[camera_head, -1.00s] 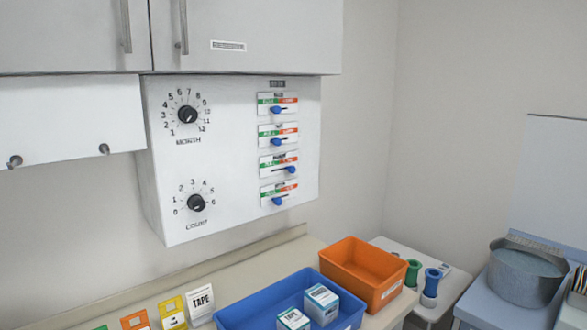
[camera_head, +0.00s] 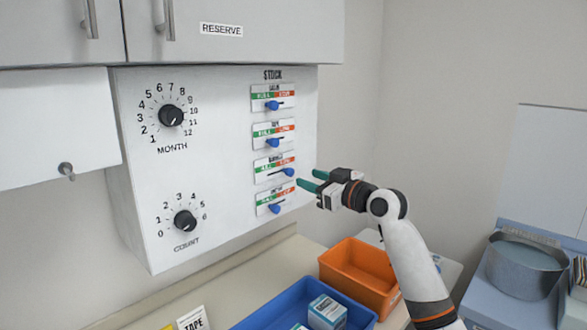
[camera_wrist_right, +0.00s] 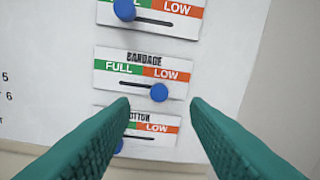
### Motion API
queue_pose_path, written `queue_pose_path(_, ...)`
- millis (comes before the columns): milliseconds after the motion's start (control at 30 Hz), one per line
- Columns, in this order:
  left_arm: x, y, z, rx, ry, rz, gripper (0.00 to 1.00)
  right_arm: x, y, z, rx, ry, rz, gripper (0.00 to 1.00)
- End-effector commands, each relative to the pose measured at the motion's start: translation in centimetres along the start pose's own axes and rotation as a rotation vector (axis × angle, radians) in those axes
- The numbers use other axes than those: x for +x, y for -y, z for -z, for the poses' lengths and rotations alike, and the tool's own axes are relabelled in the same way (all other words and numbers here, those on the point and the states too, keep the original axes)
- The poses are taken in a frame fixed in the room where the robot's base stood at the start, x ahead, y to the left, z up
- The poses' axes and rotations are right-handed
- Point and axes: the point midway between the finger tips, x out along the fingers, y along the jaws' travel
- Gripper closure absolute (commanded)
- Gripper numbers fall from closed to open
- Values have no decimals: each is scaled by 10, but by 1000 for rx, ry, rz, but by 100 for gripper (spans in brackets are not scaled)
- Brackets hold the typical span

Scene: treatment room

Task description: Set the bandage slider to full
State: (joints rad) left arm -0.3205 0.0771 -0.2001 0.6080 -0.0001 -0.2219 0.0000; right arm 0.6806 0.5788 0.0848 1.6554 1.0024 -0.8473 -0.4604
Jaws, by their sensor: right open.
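The bandage slider is the third of the slider plates in the stock column on the white wall panel. Its blue knob (camera_head: 288,172) sits at the right end of its slot, under the orange LOW half. In the right wrist view the plate reads BANDAGE, with green FULL on the left, and the knob (camera_wrist_right: 159,92) shows at the slot's right end. My right gripper (camera_head: 309,180) is open and empty, just right of the knob. In the wrist view its teal fingers (camera_wrist_right: 159,108) stand on either side of the knob's line, apparently short of it. My left gripper is not in view.
Other slider knobs sit above (camera_head: 273,142) and below (camera_head: 275,208) the bandage one. Month (camera_head: 171,115) and count (camera_head: 185,221) dials are on the panel's left. Below are a blue bin (camera_head: 262,321) and an orange bin (camera_head: 333,273). Cabinets hang above.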

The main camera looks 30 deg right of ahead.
Motion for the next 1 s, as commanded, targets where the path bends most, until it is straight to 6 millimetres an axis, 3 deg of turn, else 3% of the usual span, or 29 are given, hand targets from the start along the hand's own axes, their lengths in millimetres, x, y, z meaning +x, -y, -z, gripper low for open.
queue_pose_path(133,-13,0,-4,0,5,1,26,30,0,-4,4,1,-2,58)
queue_pose_path(300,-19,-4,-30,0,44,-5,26,53,0,-2,3,0,-1,58)
queue_pose_path(433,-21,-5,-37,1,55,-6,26,61,-1,-1,1,0,-1,58)
queue_pose_path(733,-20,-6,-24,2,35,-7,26,63,-1,1,-1,-1,-1,58)
queue_pose_path(1000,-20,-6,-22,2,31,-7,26,63,-1,1,0,-1,-1,100)
